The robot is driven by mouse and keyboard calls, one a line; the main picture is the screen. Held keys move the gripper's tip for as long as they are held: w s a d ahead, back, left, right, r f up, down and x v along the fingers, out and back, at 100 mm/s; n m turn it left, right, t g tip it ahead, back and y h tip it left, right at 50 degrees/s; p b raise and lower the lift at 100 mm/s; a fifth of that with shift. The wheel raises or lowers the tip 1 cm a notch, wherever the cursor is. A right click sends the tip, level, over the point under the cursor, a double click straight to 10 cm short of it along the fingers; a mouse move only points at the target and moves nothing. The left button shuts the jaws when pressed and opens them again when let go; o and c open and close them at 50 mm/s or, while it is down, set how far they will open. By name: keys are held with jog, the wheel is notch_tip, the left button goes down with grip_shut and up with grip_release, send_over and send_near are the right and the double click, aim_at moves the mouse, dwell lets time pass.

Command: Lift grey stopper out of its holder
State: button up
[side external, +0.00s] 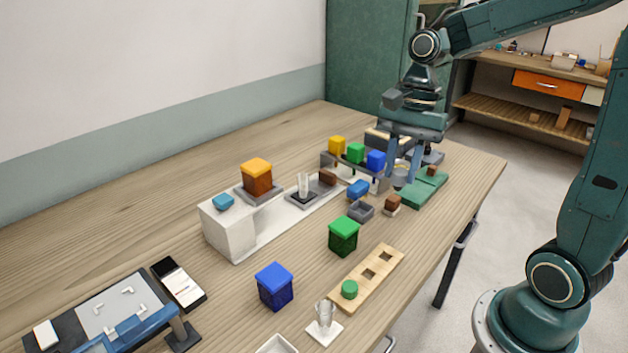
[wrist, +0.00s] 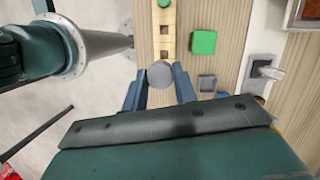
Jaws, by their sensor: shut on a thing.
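The grey stopper (wrist: 160,74) shows in the wrist view as a round grey disc between my two blue-green fingers. My gripper (wrist: 159,84) is shut on it. In the side external view my gripper (side external: 402,178) points down at the far right part of the table, beside the green mat (side external: 428,188). The stopper is small and mostly hidden between the fingers there. The holder under it is hidden, so I cannot tell whether the stopper is clear of it.
A rack with yellow, green and blue blocks (side external: 355,153) stands close left of my gripper. A small brown block (side external: 393,202) is in front. A wooden strip with holes (side external: 368,273), a green box (side external: 343,237) and a blue box (side external: 274,287) stand nearer the camera.

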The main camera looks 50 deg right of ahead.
jog(key=shift+r, duration=0.3)
jog(key=shift+w, duration=0.1)
dwell(0.5)
